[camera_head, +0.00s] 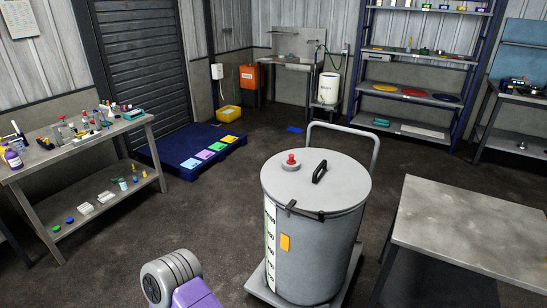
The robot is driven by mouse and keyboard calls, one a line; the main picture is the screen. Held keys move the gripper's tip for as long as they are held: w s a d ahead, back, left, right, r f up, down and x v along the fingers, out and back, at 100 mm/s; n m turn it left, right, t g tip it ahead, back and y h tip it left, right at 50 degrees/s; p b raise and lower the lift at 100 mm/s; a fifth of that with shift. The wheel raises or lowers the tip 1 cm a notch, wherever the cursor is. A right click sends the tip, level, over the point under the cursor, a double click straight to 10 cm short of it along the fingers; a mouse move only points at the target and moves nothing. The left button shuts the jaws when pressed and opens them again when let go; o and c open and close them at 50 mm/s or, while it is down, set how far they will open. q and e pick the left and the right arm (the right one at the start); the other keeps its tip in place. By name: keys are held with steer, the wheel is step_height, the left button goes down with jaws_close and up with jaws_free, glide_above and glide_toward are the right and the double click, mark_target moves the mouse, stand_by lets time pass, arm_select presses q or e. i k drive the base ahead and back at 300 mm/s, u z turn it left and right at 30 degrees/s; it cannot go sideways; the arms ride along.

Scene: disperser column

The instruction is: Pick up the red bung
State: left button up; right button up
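A small red bung (291,158) stands on a round grey fitting on the lid of a large grey drum (300,250). It is upright and near the left of the lid, beside a black lid handle (320,172). Nothing touches the bung. A grey and purple arm link of mine shows at the bottom edge, left of the drum. Neither of my grippers shows in the head view.
The drum stands on a trolley with a raised push handle (345,128) behind it. A bare metal table (470,220) is close on the right. A cluttered bench (80,160) stands left. A blue pallet (190,150) and shelves (415,75) are farther back.

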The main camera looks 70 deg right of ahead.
mark_target(292, 161)
steer(key=z, duration=0.8)
steer(key=i, duration=1.2)
steer(key=z, duration=1.25)
